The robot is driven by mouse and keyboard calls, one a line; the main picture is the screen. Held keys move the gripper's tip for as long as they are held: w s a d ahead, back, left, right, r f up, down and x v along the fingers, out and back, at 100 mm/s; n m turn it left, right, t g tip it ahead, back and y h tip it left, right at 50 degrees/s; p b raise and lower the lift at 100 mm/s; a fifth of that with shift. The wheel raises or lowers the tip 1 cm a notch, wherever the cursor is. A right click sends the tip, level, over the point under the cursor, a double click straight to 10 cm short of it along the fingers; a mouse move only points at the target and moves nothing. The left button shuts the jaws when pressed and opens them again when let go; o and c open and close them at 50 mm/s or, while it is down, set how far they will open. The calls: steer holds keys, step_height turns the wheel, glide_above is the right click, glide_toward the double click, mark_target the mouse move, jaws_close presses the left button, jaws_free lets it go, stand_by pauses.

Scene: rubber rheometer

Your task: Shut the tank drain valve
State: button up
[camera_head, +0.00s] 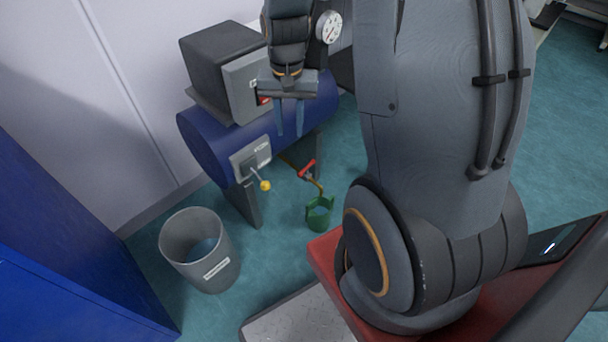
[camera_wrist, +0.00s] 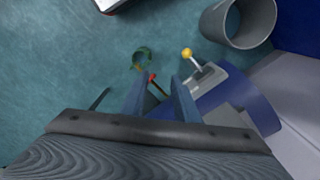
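The blue tank (camera_head: 205,145) lies on its side on dark legs. Its drain valve has a red handle (camera_head: 307,169) on a brass-coloured pipe low at the tank's front, above a green cup (camera_head: 319,214) on the floor. The red handle also shows in the wrist view (camera_wrist: 153,79), partly behind the fingers. My gripper (camera_head: 290,130) points down in front of the tank, above the valve. Its two blue-grey fingers are apart with nothing held. In the wrist view my gripper (camera_wrist: 159,84) appears in line with the red handle, clear of it in the head view.
A yellow-knobbed lever (camera_head: 265,186) sticks out from a grey plate on the tank, left of the valve. A grey bin (camera_head: 207,262) stands at left. A dark grey unit sits atop the tank (camera_head: 215,55), with a gauge (camera_head: 328,27) nearby. A blue cabinet (camera_head: 60,260) is at left.

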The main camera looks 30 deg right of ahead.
mark_target(306, 167)
steer(key=w+d+f+m+b, duration=0.2)
steer(key=w+d+f+b, duration=0.1)
steer(key=f, duration=0.5)
steer(key=w+d+f+m+b, duration=0.2)
steer(key=w+d+f+b, duration=0.2)
steer(key=f, duration=0.5)
steer(key=w+d+f+m+b, duration=0.2)
steer(key=w+d+f+b, duration=0.1)
steer(key=f, duration=0.6)
steer(key=shift+w+d+m+b, duration=0.15)
steer(key=shift+d+m+b, duration=0.3)
steer(key=shift+d, duration=0.15)
steer(key=shift+f+b, duration=0.95)
steer(key=shift+f, duration=2.85)
jaws_close()
